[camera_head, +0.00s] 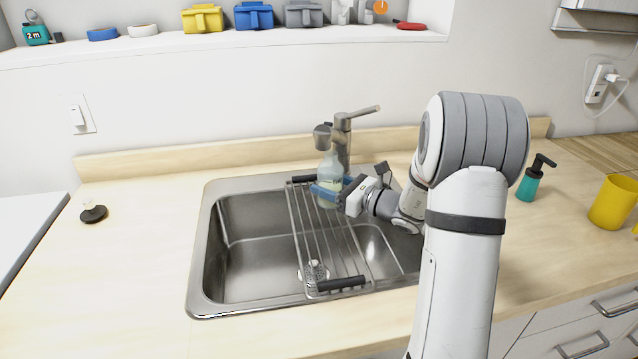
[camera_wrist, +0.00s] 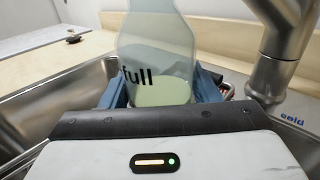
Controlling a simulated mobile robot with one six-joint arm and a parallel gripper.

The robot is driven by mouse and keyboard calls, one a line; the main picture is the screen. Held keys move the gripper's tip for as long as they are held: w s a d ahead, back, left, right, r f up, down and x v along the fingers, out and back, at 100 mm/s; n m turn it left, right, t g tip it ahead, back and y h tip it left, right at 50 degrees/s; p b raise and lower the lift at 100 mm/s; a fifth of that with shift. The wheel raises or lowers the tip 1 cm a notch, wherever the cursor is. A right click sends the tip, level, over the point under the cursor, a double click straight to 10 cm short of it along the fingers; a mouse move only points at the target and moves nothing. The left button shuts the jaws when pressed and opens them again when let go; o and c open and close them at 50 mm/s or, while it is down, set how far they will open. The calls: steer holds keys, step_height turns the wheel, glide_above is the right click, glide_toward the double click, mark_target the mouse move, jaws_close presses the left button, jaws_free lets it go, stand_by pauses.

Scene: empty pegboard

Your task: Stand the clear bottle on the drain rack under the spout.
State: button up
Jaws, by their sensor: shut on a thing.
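The clear bottle (camera_head: 328,176) is upright under the spout (camera_head: 323,133), at the back end of the drain rack (camera_head: 318,238). It holds pale liquid and is marked "full" in the wrist view (camera_wrist: 150,60). My gripper (camera_head: 331,188) comes from the right and is shut on the bottle, with blue fingers on both sides. The fingers also show in the wrist view (camera_wrist: 165,92). The bottle's base is partly hidden by a finger, so I cannot tell whether it touches the rack. The rack lies across the sink (camera_head: 255,235) from front to back.
The faucet (camera_head: 343,145) stands close behind the bottle and my gripper. A teal soap dispenser (camera_head: 534,180) and a yellow cup (camera_head: 612,202) stand on the right counter. A black-based stopper (camera_head: 93,212) lies on the left counter, which is mostly clear.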

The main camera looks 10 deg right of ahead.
steer(key=shift+x, duration=1.15)
steer(key=shift+f, duration=0.3)
steer(key=shift+f, duration=0.1)
steer(key=shift+f, duration=0.15)
steer(key=o, duration=1)
steer(key=shift+r, duration=0.35)
steer(key=v, duration=1.2)
